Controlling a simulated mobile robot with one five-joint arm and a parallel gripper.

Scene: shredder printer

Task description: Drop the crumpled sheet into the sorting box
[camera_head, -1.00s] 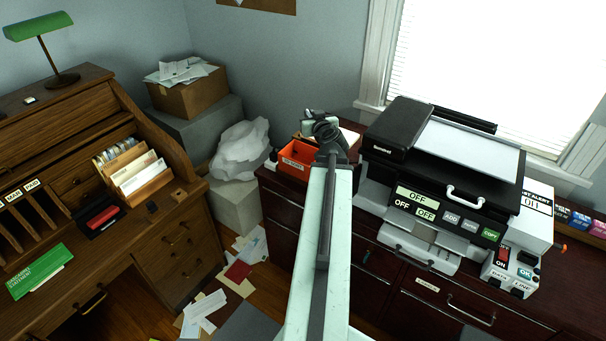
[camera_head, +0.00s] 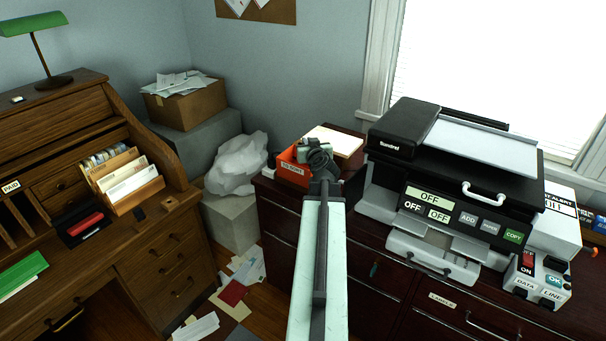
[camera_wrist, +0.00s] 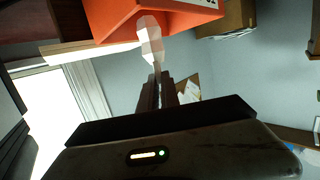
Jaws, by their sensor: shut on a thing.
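The orange sorting box (camera_head: 290,170) stands on the dark red cabinet, left of the printer, with a white label on its front. My gripper (camera_head: 312,148) is at the box's right side in the head view and hides part of it. In the wrist view my gripper (camera_wrist: 160,80) is shut on the white crumpled sheet (camera_wrist: 151,40), which sticks out past the fingertips. The sheet overlaps the orange box (camera_wrist: 115,22) in that view; I cannot tell whether it is over the opening. The sheet is not clear in the head view.
The black printer (camera_head: 455,165) stands close on the right. A pale stack (camera_head: 335,140) lies behind the box. A white bag (camera_head: 238,163) and a cardboard box (camera_head: 185,102) stand to the left. Papers lie on the floor (camera_head: 245,275).

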